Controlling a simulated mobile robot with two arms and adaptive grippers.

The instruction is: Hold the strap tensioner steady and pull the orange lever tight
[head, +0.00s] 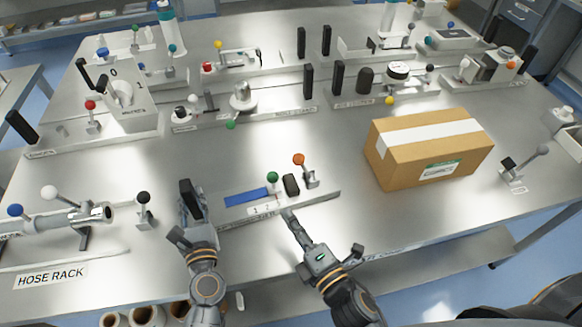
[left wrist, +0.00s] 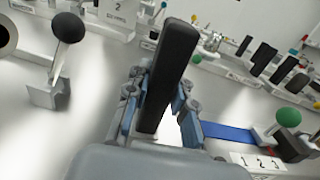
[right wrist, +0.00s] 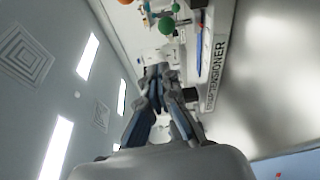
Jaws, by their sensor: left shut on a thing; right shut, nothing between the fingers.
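The strap tensioner's pale base plate (head: 325,196) lies at the front middle of the table, with a blue strap (head: 247,196), a green-knobbed lever (head: 272,177) and a black block (head: 291,184). The orange lever knob (head: 299,159) stands upright at its right end; it also shows in the right wrist view (right wrist: 138,22). My left gripper (head: 190,218) is shut on the upright black handle (left wrist: 170,65) at the tensioner's left end. My right gripper (head: 287,213) is shut and empty at the tensioner's front edge, below the orange knob and apart from it.
A cardboard box (head: 425,147) stands to the right of the tensioner. A black-knobbed lever (head: 143,198) and the hose rack (head: 68,218) are on the left. More fixtures with knobs line the back. The table between box and tensioner is clear.

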